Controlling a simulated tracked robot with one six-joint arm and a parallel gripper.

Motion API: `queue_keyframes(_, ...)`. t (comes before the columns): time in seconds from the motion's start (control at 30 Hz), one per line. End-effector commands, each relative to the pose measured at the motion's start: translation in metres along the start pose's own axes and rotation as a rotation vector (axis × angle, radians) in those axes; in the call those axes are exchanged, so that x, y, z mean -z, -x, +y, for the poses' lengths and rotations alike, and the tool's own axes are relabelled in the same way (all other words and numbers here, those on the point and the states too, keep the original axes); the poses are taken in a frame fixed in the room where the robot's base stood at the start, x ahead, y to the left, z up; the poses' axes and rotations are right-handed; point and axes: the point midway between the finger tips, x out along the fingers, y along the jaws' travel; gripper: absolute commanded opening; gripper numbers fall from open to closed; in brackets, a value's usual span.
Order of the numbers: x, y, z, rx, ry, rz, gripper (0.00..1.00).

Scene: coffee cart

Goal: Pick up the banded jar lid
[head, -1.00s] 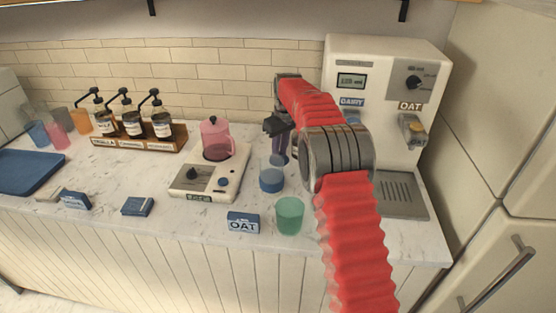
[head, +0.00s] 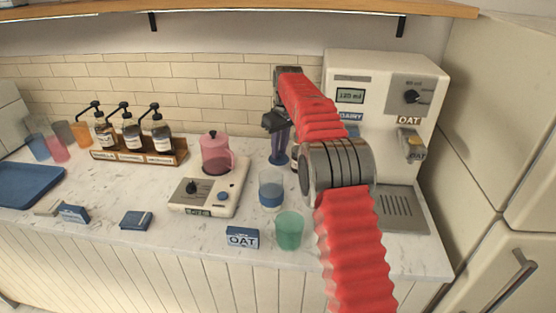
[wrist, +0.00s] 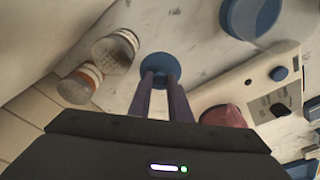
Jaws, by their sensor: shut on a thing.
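My gripper (wrist: 160,76) is shut on a round blue lid (wrist: 160,68), which shows at the fingertips in the wrist view. I take this as the banded jar lid; no band can be made out on it. In the head view the gripper (head: 279,150) points down near the back of the counter, left of the coffee machine, with the blue lid (head: 279,159) at its tips. How far the lid is above the counter is hard to tell.
The coffee machine (head: 372,110) is close on the right. A pink jug (head: 216,155) on a cream scale base (head: 190,205) is to the left. A clear cup with blue (head: 271,190), a green cup (head: 289,231) and an OAT box (head: 242,238) stand in front.

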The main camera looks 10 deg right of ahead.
Motion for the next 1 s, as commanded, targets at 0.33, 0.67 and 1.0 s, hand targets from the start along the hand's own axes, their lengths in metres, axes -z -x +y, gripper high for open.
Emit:
queue_keyframes(0.33,0.005,0.034,0.000,0.000,0.000,0.000,0.00)
queue_keyframes(0.67,0.005,0.035,0.000,0.000,0.000,0.000,0.00)
queue_keyframes(1.0,0.006,0.037,-0.002,0.000,0.002,0.001,0.00)
